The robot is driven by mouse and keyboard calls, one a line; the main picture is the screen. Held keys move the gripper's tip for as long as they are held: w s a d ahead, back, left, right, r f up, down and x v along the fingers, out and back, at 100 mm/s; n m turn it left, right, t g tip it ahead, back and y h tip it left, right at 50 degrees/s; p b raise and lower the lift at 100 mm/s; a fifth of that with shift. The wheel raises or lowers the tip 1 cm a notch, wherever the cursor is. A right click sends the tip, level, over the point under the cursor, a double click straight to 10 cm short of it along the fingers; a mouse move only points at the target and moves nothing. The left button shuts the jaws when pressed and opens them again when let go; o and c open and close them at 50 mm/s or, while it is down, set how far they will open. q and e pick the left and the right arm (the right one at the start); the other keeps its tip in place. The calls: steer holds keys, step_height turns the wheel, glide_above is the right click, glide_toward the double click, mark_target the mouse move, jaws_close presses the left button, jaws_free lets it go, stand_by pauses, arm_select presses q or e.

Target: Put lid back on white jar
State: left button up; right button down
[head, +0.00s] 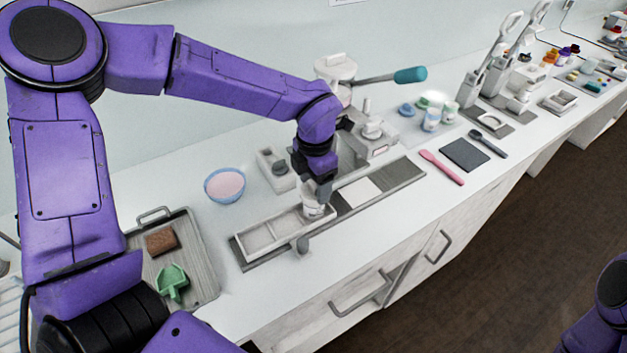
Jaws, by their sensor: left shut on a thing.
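A small white jar (312,209) with a marking on its side is at the right end of the pale divided tray, directly below my left gripper (318,192). My left gripper points down and is shut at the jar's upper part. The fingers hide part of its top, and I cannot make out a separate lid there. A blue round lid-like piece (406,110) lies farther back, beside white jars with coloured bands (431,121). My right gripper is not in view; only a purple part of my right arm shows at the lower right.
The divided tray (256,240) lies on a grey strip, with a grey knob (301,244) at its front. A pink-filled bowl (225,185) and a grey tray (203,270) with a green scoop (172,282) are left. A white machine with a teal handle (410,75) stands behind. The front counter is clear.

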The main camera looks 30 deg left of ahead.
arm_select(q)
steer(key=shift+w, duration=0.15)
steer(key=shift+s+r, duration=0.1)
steer(key=shift+s, duration=0.15)
steer(key=shift+w+f, duration=0.25)
steer(key=shift+w, duration=0.2)
stand_by(0.3)
steer(key=shift+s+f+p, duration=0.1)
steer(key=shift+f+p, duration=0.3)
steer(key=shift+f, duration=0.15)
stand_by(1.1)
steer(key=o, duration=1.1)
steer(key=shift+o, duration=0.4)
steer(key=shift+r, duration=0.1)
